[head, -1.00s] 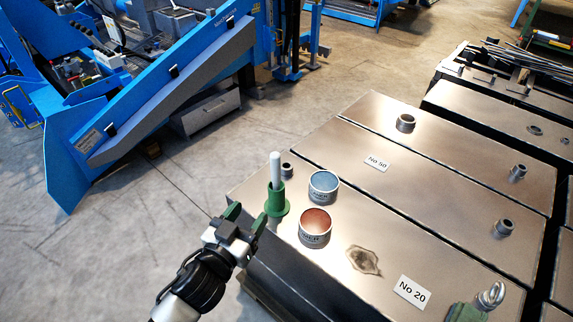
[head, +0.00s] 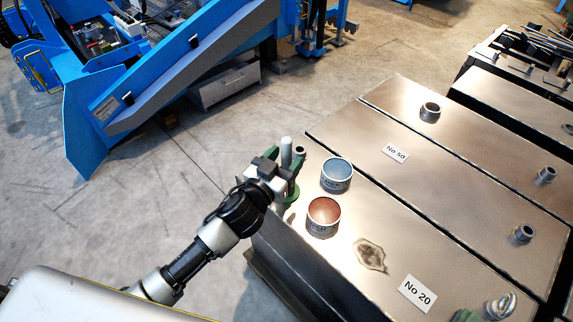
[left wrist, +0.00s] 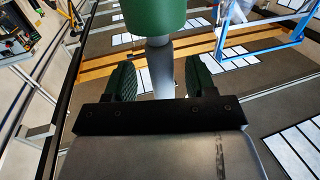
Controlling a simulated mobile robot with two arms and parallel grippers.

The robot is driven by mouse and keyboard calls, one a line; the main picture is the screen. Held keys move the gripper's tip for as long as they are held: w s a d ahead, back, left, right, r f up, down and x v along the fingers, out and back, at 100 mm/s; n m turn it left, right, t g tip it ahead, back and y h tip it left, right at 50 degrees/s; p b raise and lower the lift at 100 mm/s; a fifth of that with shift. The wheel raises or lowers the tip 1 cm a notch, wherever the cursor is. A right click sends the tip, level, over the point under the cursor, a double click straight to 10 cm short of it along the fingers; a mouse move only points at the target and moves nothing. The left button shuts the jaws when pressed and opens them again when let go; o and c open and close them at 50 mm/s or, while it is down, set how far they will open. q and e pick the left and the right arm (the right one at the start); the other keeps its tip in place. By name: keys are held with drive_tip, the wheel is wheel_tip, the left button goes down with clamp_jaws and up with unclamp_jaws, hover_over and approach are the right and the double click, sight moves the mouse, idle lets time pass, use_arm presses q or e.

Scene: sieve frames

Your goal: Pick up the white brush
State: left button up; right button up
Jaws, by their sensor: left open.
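The green holder (left wrist: 155,14) is beyond the fingertips there. The brush's head is hidden. My right gripper is not in view.
A blue-topped can (head: 337,174) and a red-topped can (head: 323,215) stand close right of the holder. A green object (head: 467,315) and ring bolt (head: 501,304) are at the lower right. Open floor lies left.

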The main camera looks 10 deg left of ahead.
use_arm(q)
drive_tip(key=shift+x, duration=1.6)
drive_tip(key=shift+a, duration=0.1)
drive_tip(key=shift+c, duration=0.4)
drive_tip(key=c, duration=1)
drive_tip(key=shift+o, duration=0.2)
drive_tip(key=shift+r, duration=0.1)
